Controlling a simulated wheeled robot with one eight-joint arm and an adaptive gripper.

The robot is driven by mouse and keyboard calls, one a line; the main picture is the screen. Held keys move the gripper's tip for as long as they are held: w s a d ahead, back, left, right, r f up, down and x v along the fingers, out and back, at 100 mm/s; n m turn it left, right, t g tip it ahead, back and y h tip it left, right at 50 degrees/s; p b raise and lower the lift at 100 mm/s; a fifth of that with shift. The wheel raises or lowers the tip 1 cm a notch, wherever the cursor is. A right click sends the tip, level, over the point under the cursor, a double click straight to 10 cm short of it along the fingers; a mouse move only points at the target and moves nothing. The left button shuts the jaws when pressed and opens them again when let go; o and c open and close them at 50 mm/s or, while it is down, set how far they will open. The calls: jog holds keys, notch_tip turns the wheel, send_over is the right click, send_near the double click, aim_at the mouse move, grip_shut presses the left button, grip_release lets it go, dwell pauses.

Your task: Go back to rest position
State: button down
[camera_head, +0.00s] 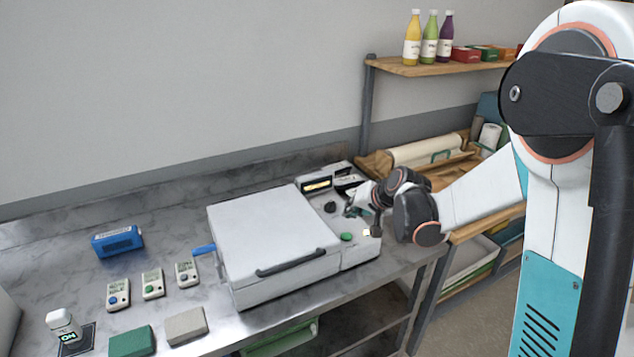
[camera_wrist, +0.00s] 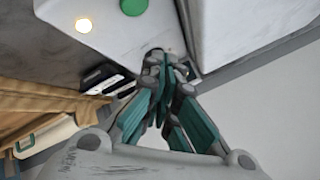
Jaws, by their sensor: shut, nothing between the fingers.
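My gripper (camera_wrist: 165,62) is shut and empty, its teal-padded fingers meeting at the tips in the wrist view. In the head view my gripper (camera_head: 352,210) hovers at the right part of a white machine (camera_head: 265,225) with a closed lid and a dark front handle. A green button (camera_head: 347,236) and a dark knob (camera_head: 330,207) are on the machine's right panel. The green button also shows in the wrist view (camera_wrist: 134,6), beside a small lit light (camera_wrist: 85,24). Whether the fingertips touch the panel I cannot tell.
Left of the machine lie a blue device (camera_head: 117,241), several small meters, a green block (camera_head: 132,341) and a grey block (camera_head: 186,326). A wooden shelf (camera_head: 440,66) with bottles stands at the back right. A wooden table with a paper roll (camera_head: 425,150) is behind my arm.

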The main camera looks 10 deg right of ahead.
jog(key=s+a+r+n+h+b, duration=0.1)
jog(key=s+r, duration=0.3)
jog(key=s, duration=0.4)
jog(key=s+a+r+n+h+b, duration=0.1)
jog(key=s+r, duration=0.3)
jog(key=s, duration=0.5)
jog(key=s+d+f+n+g+h+b, duration=0.1)
jog(key=s+f+n+b, duration=0.1)
jog(key=s, duration=1.5)
jog(key=shift+f+h, duration=0.3)
jog(key=shift+h, duration=0.1)
dwell(1.4)
